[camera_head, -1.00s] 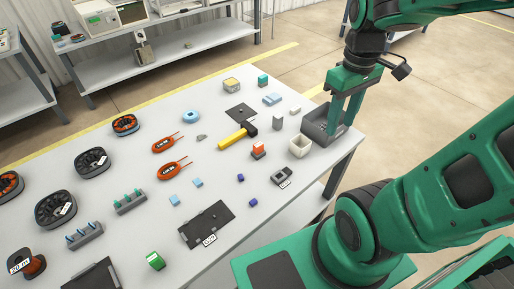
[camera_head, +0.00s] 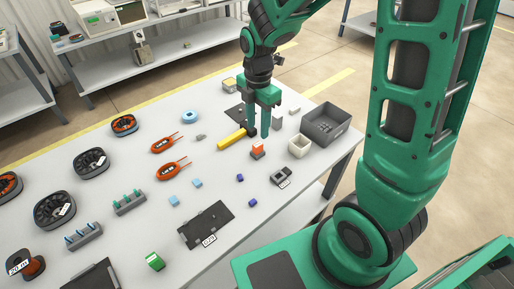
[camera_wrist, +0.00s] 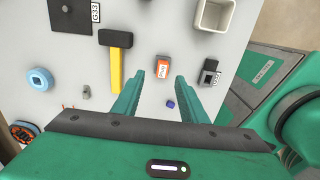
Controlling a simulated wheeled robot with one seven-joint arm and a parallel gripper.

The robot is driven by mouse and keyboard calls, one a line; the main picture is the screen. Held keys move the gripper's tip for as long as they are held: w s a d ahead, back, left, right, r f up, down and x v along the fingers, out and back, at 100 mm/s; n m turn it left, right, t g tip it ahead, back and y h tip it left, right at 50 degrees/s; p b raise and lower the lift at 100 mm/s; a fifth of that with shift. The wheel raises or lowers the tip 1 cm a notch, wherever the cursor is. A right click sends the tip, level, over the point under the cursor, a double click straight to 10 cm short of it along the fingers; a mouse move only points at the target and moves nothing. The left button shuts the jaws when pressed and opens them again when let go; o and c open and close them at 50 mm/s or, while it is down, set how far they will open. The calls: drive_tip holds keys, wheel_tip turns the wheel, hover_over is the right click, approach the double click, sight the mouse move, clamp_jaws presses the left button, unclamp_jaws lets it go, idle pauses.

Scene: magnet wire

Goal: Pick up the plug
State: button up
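A small orange-red block with a grey base and white label (camera_head: 257,150) stands on the table near its right side; it may be the plug, but I cannot tell for sure. It also shows in the wrist view (camera_wrist: 162,68), just beyond and between my fingertips. My gripper (camera_head: 259,134) is open and empty, pointing down above and close to this block. A black and grey part with a label (camera_head: 281,176) lies to the right of the block.
A yellow-handled hammer (camera_head: 232,140) lies close on the left. A white square cup (camera_head: 299,146) and a grey bin (camera_head: 326,124) stand on the right. Small blue cubes (camera_head: 239,178) lie nearer. Orange coils (camera_head: 172,168) and black spools (camera_head: 90,162) are farther left.

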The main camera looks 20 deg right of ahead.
sight(258, 144)
drive_tip(key=shift+s+a+f, duration=0.1)
drive_tip(key=shift+s+f, duration=0.05)
drive_tip(key=shift+f, duration=1.6)
drive_tip(key=shift+s+f, duration=0.1)
drive_tip(key=shift+f, duration=1.6)
clamp_jaws()
